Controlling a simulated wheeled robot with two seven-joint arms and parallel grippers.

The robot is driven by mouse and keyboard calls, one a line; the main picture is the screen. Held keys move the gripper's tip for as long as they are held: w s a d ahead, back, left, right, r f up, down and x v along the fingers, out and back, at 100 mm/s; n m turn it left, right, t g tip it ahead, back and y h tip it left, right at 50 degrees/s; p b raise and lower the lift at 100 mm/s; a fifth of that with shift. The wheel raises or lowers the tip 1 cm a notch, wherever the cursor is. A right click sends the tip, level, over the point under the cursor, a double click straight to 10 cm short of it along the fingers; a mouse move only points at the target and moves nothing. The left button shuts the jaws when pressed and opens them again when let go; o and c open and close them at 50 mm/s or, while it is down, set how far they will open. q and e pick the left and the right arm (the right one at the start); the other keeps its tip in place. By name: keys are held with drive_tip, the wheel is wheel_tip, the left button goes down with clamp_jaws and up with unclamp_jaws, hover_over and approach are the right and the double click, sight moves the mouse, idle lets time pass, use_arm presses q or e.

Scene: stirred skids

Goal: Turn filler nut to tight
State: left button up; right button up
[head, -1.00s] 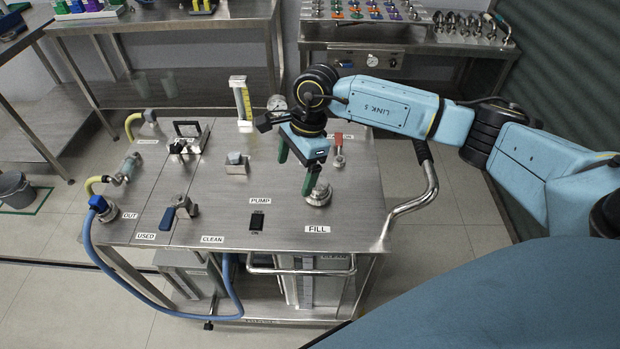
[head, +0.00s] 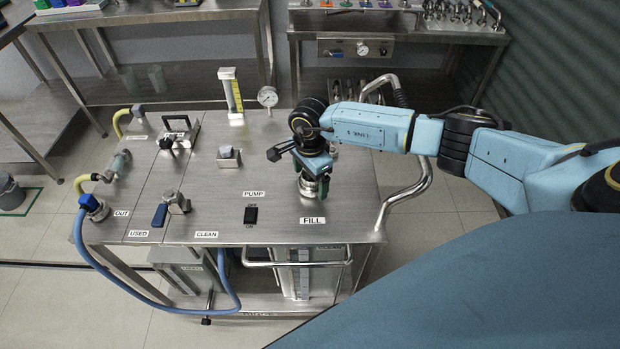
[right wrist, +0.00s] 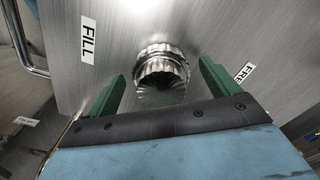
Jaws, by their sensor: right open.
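The filler nut (right wrist: 162,72) is a ribbed metal cap on the steel skid top, beside the FILL label (right wrist: 88,40) in the right wrist view. In the head view the nut (head: 309,187) is partly hidden under my right gripper (head: 312,184). In the right wrist view my right gripper (right wrist: 160,88) is open, with one green finger on each side of the nut. I see a gap between each finger and the nut; I cannot tell how far down the fingers reach. My left gripper is not in view.
The skid top (head: 280,215) carries a PUMP switch (head: 250,215), a blue-handled valve (head: 160,214), a square-based knob (head: 228,156), a sight gauge (head: 231,92) and a pressure gauge (head: 267,97). A bent handrail (head: 420,190) runs along the right edge. A blue hose (head: 110,275) loops at the left.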

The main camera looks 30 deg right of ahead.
drive_tip(key=shift+f, duration=0.4)
drive_tip(key=shift+c, duration=0.2)
drive_tip(key=c, duration=0.9)
drive_tip(key=shift+c, duration=0.2)
